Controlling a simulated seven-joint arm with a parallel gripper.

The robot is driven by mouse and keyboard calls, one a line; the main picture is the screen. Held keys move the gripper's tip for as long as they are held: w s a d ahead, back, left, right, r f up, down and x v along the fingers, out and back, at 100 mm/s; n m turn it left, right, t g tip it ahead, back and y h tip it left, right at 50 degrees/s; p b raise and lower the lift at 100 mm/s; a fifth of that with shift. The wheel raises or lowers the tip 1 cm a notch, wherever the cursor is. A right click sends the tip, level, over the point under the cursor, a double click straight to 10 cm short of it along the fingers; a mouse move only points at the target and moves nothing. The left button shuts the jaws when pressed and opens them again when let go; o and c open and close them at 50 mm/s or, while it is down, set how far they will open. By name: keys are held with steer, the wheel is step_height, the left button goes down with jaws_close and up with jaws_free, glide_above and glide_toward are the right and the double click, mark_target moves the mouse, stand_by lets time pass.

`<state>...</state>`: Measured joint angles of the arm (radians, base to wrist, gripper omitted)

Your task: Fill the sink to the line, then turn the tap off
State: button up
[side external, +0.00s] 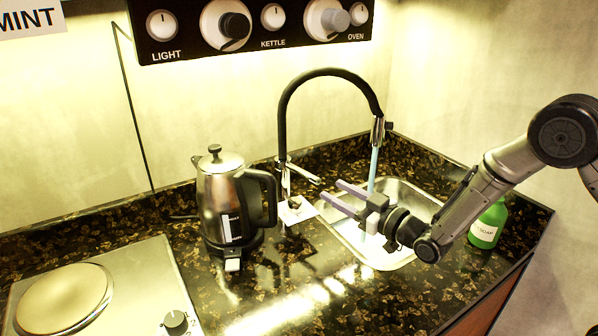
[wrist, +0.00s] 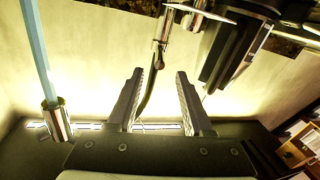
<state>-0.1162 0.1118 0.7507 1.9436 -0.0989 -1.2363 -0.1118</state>
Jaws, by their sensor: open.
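The tap (side external: 330,74) is a black arched hose on a metal base, with a metal lever (side external: 306,174) low on its side. A pale blue water stream (side external: 374,165) runs from its spout into the metal sink (side external: 425,200); it also shows in the wrist view (wrist: 38,50). My arm hides part of the sink, and I cannot make out the fill line or water level. My gripper (side external: 332,193) is open and empty over the sink's left side, its fingers pointing at the tap base, apart from the lever. In the wrist view the tap base (wrist: 163,30) lies beyond the fingertips.
A steel kettle (side external: 219,195) stands left of the tap and a white card (side external: 297,211) lies by its base. A green soap bottle (side external: 487,226) stands right of the sink. A hob (side external: 120,285) is at the left. The front counter is clear.

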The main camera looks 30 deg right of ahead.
mark_target(289, 166)
steer(key=x, duration=1.3)
steer(key=shift+c, duration=0.3)
jaws_close()
stand_by(0.8)
